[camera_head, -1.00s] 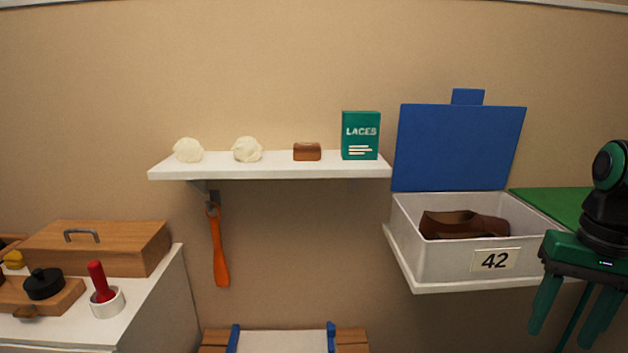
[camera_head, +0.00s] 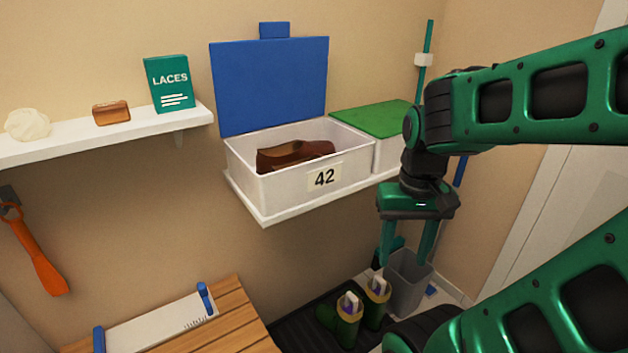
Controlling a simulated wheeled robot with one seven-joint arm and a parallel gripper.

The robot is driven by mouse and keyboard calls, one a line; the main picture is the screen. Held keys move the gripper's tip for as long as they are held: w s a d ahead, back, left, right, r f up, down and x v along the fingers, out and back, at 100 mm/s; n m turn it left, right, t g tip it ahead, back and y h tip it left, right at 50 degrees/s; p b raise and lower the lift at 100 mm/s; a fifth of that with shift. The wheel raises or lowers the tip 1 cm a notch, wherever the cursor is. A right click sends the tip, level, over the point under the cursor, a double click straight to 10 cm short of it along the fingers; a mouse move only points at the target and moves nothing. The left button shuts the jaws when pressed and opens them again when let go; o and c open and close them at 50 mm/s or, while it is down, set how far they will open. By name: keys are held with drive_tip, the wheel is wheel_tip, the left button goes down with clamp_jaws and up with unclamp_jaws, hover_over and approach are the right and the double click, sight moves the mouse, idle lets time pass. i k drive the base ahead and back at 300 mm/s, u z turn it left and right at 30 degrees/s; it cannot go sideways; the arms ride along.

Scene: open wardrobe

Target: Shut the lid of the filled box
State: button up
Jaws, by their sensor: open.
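The filled box (camera_head: 247,173) is white with a "42" label and stands on a white shelf at upper middle. A brown shoe (camera_head: 292,154) lies inside it. Its blue lid (camera_head: 268,86) with a small tab on top is open and stands upright at the back, against the wall. My gripper (camera_head: 407,258) is to the right of the box and lower, pointing down, with its green fingers apart and nothing between them. It is apart from the box and lid.
A second white box with a green lid (camera_head: 377,118) stands right of the filled box, close to my arm. A wall shelf (camera_head: 105,135) with a laces box (camera_head: 169,84) is at left. Below are green boots (camera_head: 348,322), a grey bin (camera_head: 408,283) and a wooden bench (camera_head: 237,297).

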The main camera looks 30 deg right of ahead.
sight(276, 78)
drive_tip(key=z, duration=1.95)
drive_tip(key=k, duration=0.5)
drive_tip(key=u, duration=1.4)
drive_tip(key=i, duration=0.5)
